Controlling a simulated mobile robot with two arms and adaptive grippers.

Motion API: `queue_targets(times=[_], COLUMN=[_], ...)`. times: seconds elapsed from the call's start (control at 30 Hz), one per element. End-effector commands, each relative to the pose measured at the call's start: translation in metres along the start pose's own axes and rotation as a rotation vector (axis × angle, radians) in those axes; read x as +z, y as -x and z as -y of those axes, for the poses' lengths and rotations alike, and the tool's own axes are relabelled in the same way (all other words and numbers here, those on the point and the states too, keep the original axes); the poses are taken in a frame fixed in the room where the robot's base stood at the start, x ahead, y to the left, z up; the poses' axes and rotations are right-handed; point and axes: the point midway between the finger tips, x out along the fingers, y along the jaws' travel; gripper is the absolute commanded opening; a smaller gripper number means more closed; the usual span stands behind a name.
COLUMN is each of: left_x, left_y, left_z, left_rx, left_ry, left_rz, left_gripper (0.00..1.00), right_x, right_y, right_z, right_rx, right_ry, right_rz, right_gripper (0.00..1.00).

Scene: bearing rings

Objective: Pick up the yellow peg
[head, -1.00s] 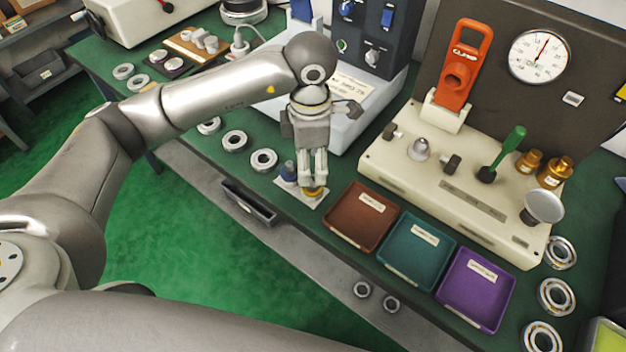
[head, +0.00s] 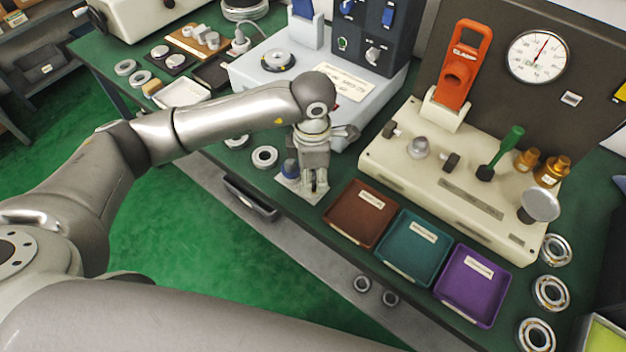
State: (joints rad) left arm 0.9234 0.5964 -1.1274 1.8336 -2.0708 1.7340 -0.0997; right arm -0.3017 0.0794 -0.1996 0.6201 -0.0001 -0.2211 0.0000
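My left gripper (head: 315,188) points straight down at the small light plate (head: 291,186) near the table's front edge. Its two fingers stand at the plate's right side with a narrow gap between them. The yellow peg does not show clearly; the fingers cover the spot where it stood. I cannot tell whether they are closed on it. A blue peg (head: 289,167) stands upright on the same plate, just left of the fingers. My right gripper is out of view.
Brown (head: 358,213), teal (head: 412,247) and purple (head: 470,285) trays lie right of the plate. A cream fixture (head: 455,190) with an orange clamp (head: 459,65) stands behind them. Bearing rings (head: 265,157) lie to the left, others at the far right.

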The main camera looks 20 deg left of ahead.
Motion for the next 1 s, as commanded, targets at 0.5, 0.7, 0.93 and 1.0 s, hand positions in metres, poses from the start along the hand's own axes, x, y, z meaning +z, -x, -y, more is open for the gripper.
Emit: queue_targets(times=[0.5, 0.7, 0.93, 1.0], left_x=[0.000, 0.001, -0.004, -0.010], left_y=[0.000, 0.009, 0.040, 0.053], left_z=[0.000, 0.000, 0.007, 0.017], left_rx=[0.000, 0.001, 0.002, 0.004], left_ry=[0.000, 0.000, -0.003, -0.005], left_rz=[0.000, 0.001, 0.002, 0.001], left_gripper=[0.00, 0.00, 0.00, 0.00], right_x=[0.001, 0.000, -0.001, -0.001], right_y=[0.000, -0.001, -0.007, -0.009], right_z=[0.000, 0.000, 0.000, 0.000], right_rx=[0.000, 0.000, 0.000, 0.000], right_ry=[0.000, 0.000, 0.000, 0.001], right_rz=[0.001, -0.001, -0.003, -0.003], right_gripper=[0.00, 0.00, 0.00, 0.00])
